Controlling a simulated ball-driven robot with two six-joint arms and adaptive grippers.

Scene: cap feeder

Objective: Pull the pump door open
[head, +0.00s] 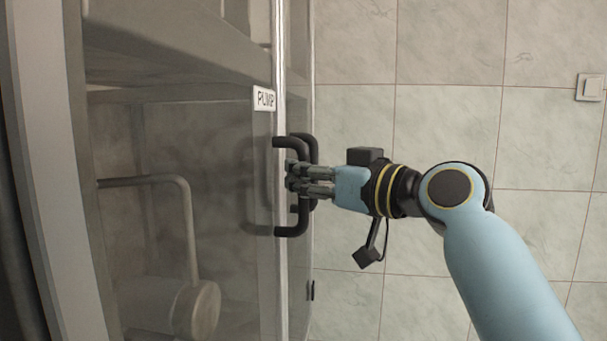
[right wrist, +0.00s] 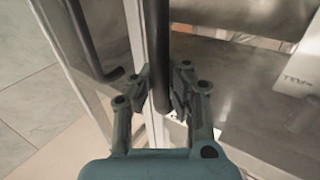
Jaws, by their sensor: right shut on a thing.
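The pump door (head: 185,200) is a glass panel with a pale metal edge at the left of the head view. A white label reading PUMP (head: 264,99) is on it. A black bar handle (head: 290,231) stands at the door's right edge, with a second black bar close behind it. My right gripper (head: 298,180) is shut on the black handle. In the right wrist view the handle bar (right wrist: 158,40) runs between my two fingers (right wrist: 160,92). My left gripper is not in view.
Behind the glass are a bent metal pipe (head: 150,181) and a round cylinder (head: 195,308). The space around my right arm looks clear.

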